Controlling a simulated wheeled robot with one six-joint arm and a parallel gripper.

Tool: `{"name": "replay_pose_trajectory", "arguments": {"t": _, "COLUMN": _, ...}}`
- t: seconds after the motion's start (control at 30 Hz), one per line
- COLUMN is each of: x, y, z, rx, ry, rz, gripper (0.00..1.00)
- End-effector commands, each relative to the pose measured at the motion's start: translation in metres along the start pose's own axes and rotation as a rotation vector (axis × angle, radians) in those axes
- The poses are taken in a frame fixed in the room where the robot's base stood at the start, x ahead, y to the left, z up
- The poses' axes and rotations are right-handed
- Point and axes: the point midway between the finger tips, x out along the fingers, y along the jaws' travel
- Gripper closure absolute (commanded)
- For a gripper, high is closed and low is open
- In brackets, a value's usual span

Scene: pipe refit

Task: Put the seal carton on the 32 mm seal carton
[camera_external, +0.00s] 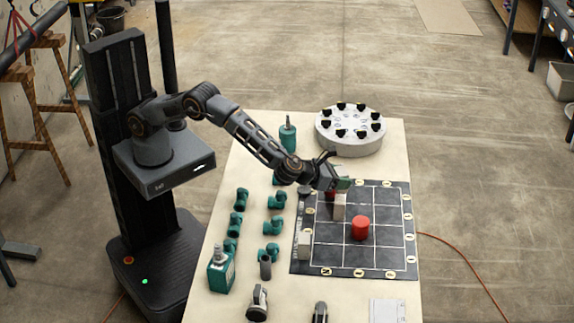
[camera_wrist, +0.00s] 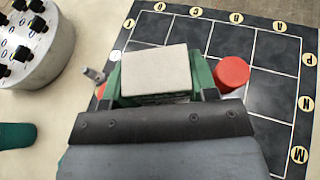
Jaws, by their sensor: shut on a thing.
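My gripper (camera_external: 341,184) is over the upper left part of the dark grid mat (camera_external: 380,255). Its green fingers are shut on a pale carton (camera_wrist: 153,72), whose flat top faces the wrist camera (camera_wrist: 155,85). In the external view a pale carton face (camera_external: 340,207) shows directly below the fingers. I cannot tell whether this is the held carton or another one under it, nor whether anything touches there. Another pale carton (camera_external: 305,245) stands upright at the mat's left edge. No size label is readable.
A red cylinder (camera_external: 360,228) stands near the mat's middle, to the right of my gripper in the wrist view (camera_wrist: 232,73). A round grey fixture with black knobs (camera_external: 350,130) is behind. Green pipe fittings (camera_external: 275,226) and a green bottle (camera_external: 221,270) stand left. The mat's right cells are clear.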

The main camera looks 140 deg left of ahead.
Motion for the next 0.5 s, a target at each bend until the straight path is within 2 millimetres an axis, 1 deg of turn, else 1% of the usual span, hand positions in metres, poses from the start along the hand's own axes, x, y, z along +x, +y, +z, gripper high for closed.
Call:
{"name": "replay_pose_trajectory", "arguments": {"t": 0.17, "x": 0.006, "y": -0.003, "z": -0.004, "rx": 0.001, "ry": 0.001, "rz": 0.0, "gripper": 0.71}}
{"name": "replay_pose_trajectory", "arguments": {"t": 0.4, "x": 0.018, "y": -0.004, "z": -0.031, "rx": 0.002, "ry": 0.002, "rz": 0.001, "gripper": 0.71}}
{"name": "replay_pose_trajectory", "arguments": {"t": 0.5, "x": 0.019, "y": -0.004, "z": -0.033, "rx": 0.0, "ry": 0.0, "rz": 0.0, "gripper": 0.71}}
